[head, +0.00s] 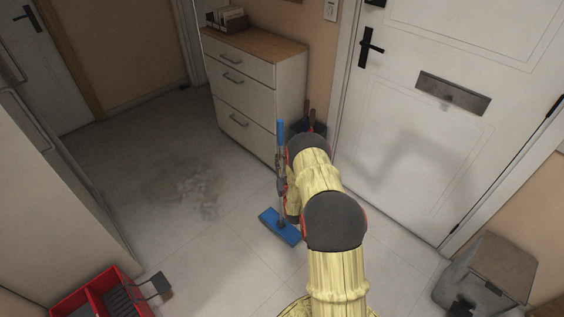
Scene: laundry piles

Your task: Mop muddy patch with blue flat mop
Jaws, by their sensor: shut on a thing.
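The blue flat mop stands near the middle of the head view, its flat blue head (279,227) on or just above the tiled floor. Its handle rises steeply to a blue top end (281,132). My gripper (282,186) is shut on the mop's handle, mostly hidden behind my own yellow-sleeved arm. The muddy patch (185,190) is a faint brownish smear on the floor, to the left of the mop head and apart from it.
A white chest of drawers (241,94) stands behind the patch. A white door (440,130) is at the right. A red caddy (99,296) lies front left, a grey bin (486,275) front right. The floor between mop and patch is clear.

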